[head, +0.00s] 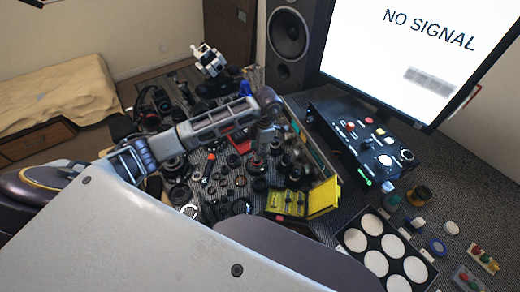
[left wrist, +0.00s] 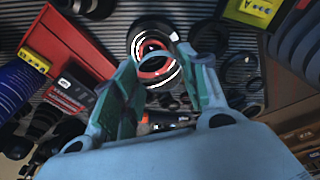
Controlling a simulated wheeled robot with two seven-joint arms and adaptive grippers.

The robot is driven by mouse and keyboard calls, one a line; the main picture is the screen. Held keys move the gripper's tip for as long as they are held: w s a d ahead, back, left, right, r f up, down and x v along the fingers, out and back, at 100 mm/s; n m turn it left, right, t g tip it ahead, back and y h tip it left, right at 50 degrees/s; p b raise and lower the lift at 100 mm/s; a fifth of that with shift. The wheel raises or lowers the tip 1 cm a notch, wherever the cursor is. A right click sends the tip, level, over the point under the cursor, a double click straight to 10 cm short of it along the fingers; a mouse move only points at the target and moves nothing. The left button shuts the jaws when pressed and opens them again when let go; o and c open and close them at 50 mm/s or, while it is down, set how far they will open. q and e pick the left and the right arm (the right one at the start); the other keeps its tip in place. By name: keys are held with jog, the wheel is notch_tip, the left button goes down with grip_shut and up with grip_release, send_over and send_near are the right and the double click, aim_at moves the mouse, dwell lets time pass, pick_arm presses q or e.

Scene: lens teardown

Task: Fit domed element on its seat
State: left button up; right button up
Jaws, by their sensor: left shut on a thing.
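My left gripper (head: 262,145) points down over the crowd of lens parts on the desk. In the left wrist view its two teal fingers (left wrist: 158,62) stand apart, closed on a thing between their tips. I take it for the domed element, but its outline is hard to tell from what lies behind. A dark round part with a red ring and bright white arcs (left wrist: 155,72) shows between and beyond the fingertips. It may be the seat; whether the held thing touches it I cannot tell. My right gripper is in neither view.
Many dark rings and lens barrels (head: 215,180) crowd around the gripper. A yellow open box (head: 323,198), a black control box (head: 365,140) and a tray with white discs (head: 352,240) stand to the right. A red bin (left wrist: 65,40) is close in the left wrist view.

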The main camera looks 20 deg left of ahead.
pick_arm(q)
jog(key=n, duration=0.5)
jog(key=shift+w+a, duration=0.1)
jog(key=shift+a, duration=0.15)
jog(key=n, duration=0.2)
jog(key=n+h, duration=0.1)
jog(key=n, duration=0.2)
jog(key=shift+a+r, duration=0.1)
jog(key=shift+a, duration=0.1)
jog(key=n, duration=0.6)
jog(key=shift+w+a+h, duration=0.1)
jog(key=shift+a+h, duration=0.1)
jog(key=shift+h, duration=0.2)
jog(key=n, duration=0.5)
jog(key=shift+a, duration=0.1)
jog(key=shift+n, duration=0.3)
